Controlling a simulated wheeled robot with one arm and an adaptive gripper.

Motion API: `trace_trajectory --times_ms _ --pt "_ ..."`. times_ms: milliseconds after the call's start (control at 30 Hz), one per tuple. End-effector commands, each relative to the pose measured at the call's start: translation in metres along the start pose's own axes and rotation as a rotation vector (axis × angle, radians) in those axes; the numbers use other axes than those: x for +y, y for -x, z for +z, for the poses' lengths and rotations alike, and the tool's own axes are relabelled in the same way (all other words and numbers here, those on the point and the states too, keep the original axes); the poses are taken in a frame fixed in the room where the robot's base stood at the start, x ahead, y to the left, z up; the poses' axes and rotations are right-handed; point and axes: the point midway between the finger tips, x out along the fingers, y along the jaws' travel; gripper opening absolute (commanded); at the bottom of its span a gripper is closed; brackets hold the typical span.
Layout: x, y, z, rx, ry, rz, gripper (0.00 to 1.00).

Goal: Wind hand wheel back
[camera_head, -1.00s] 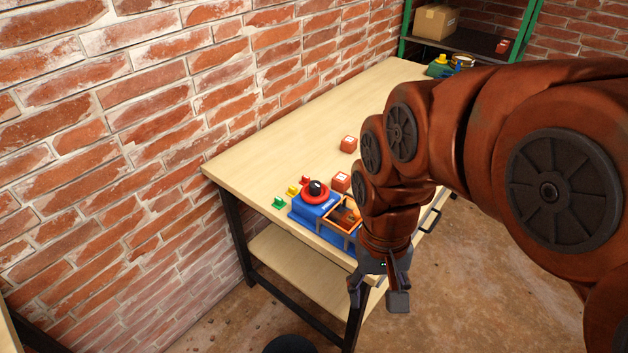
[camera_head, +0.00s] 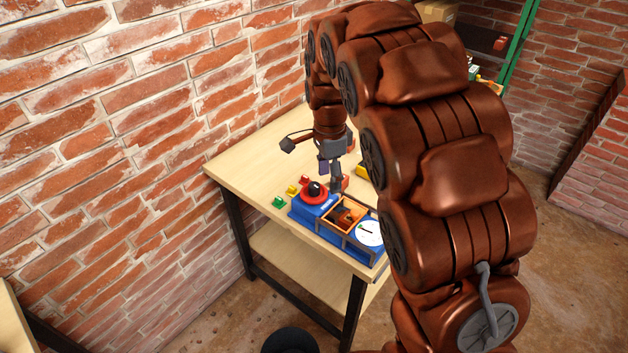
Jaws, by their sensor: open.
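The red hand wheel (camera_head: 313,193) with a black knob sits on the left end of a blue test unit (camera_head: 300,213) near the table's front left edge. The unit also has an orange-framed open box (camera_head: 347,215) in its middle and a white dial (camera_head: 369,233) at its right end. My gripper (camera_head: 312,168) is open and empty, with its fingers spread. It appears above and behind the wheel, apart from it. How high it is above the table I cannot tell.
A red box is partly hidden behind my gripper. A yellow object (camera_head: 362,170) shows beside my arm. The brick wall (camera_head: 130,130) runs along the table's left side.

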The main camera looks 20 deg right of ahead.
Motion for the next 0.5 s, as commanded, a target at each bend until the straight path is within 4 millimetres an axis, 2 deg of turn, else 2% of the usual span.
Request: trace_trajectory --times_ms 33,200,333,500 --pt "-0.015 -0.003 -0.001 -0.001 -0.052 -0.001 0.6" --pt "-0.056 -0.015 -0.001 -0.01 -0.234 -0.017 0.6" --pt "-0.08 -0.024 0.0 -0.017 -0.339 -0.026 0.6" --pt "-0.095 -0.031 0.002 -0.026 -0.413 -0.03 0.6"
